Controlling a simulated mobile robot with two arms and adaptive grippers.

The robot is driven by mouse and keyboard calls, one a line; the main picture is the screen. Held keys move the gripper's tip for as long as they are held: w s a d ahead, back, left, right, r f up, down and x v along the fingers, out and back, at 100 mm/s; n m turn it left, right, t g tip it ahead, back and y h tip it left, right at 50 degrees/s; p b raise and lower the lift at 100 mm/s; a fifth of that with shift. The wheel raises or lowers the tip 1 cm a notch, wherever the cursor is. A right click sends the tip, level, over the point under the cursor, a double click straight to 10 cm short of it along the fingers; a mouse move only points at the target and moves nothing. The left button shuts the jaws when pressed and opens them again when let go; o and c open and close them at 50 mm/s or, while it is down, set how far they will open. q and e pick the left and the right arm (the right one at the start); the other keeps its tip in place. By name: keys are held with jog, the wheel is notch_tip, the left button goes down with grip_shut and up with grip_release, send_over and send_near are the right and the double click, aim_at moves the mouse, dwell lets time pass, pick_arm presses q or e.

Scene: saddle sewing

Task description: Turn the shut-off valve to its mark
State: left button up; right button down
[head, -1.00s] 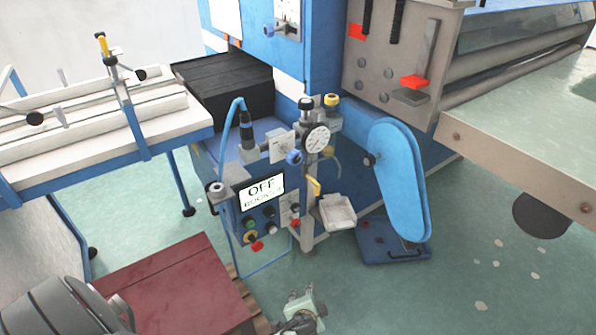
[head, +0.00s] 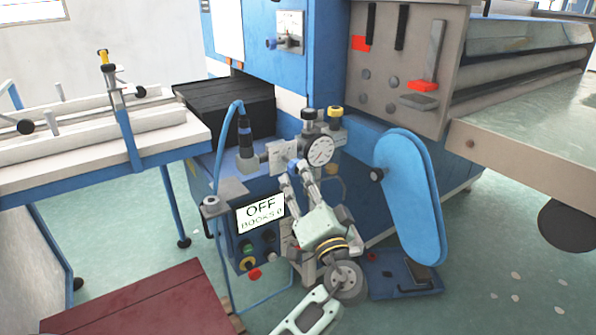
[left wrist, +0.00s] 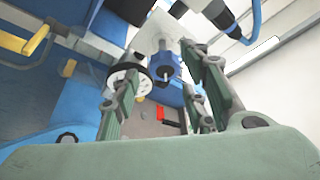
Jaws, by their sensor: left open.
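A small blue knob (head: 293,165), which I take for the shut-off valve, sits left of a round white gauge (head: 321,150) on the machine's front. My left gripper (head: 294,178) points up at it from below, its fingers spread on either side of the knob. In the left wrist view the blue knob (left wrist: 165,65) shows between the open fingers (left wrist: 162,88), near their far ends. I cannot tell whether the fingers touch it. A mark on the valve is too small to make out. My right gripper is not in view.
A panel reading OFF (head: 261,212) with buttons is left of my gripper. A blue cable (head: 222,150) hangs further left, and a blue guard (head: 412,195) stands to the right. In the left wrist view a yellow handle (left wrist: 30,42) shows at left.

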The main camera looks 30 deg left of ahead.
aim_at(299, 173)
pick_arm(q)
jog(key=x, duration=0.5)
jog(key=shift+f, duration=0.1)
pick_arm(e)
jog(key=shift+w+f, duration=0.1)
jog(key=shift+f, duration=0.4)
pick_arm(q)
jog(key=shift+s, duration=0.1)
jog(key=c, duration=0.8)
grip_shut()
jog(key=shift+f, duration=0.1)
